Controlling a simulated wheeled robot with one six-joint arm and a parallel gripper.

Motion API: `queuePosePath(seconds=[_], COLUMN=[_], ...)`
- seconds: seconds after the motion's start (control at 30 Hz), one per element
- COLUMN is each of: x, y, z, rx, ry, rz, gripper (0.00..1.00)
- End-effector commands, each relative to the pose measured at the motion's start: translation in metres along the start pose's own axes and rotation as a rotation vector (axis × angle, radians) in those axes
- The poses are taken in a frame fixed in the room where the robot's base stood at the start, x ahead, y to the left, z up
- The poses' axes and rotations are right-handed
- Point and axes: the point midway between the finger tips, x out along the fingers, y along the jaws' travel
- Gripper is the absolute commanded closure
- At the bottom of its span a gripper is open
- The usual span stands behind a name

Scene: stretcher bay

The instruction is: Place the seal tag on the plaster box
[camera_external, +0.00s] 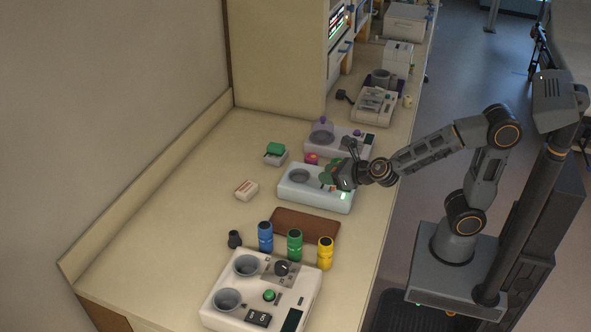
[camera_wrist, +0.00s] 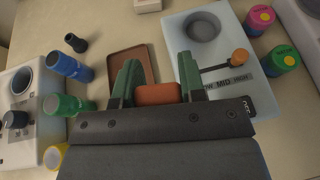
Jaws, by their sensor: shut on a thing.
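My gripper (camera_external: 335,175) is above the pale blue-white device in the external view. In the wrist view its two green fingers (camera_wrist: 159,82) are shut on a small red-orange block, which looks like the seal tag (camera_wrist: 157,94). I cannot make out the tag clearly in the external view. The plaster box seems to be the small white box with a reddish label (camera_external: 246,190), lying on the counter left of the device and apart from my gripper. A pale box edge at the top of the wrist view (camera_wrist: 147,5) looks like the same box.
The pale device (camera_external: 316,200) with a round bowl stands beneath my gripper. A brown tray (camera_external: 305,225) lies in front of it, with blue (camera_external: 265,237), green (camera_external: 294,245) and yellow (camera_external: 325,253) bottles nearby. A green-topped container (camera_external: 276,153) stands behind the box. Counter left is clear.

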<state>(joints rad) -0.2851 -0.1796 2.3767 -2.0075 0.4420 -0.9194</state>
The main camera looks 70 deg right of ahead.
Motion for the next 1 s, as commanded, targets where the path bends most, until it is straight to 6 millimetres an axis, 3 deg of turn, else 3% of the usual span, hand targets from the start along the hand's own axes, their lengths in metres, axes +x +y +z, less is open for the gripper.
queuePosePath(seconds=[0.2, 0.33, 0.5, 0.8, 1.0], x=[0.088, 0.121, 0.131, 0.131, 0.164], y=[-0.013, -0.011, 0.001, 0.011, 0.018], z=[0.041, 0.070, 0.097, 0.110, 0.107], rx=[0.009, -0.007, -0.030, -0.053, -0.057], ry=[0.001, -0.002, -0.002, -0.001, 0.003], rz=[-0.022, 0.019, 0.081, 0.128, 0.137], gripper=[0.85, 0.85, 0.85, 0.85, 0.85])
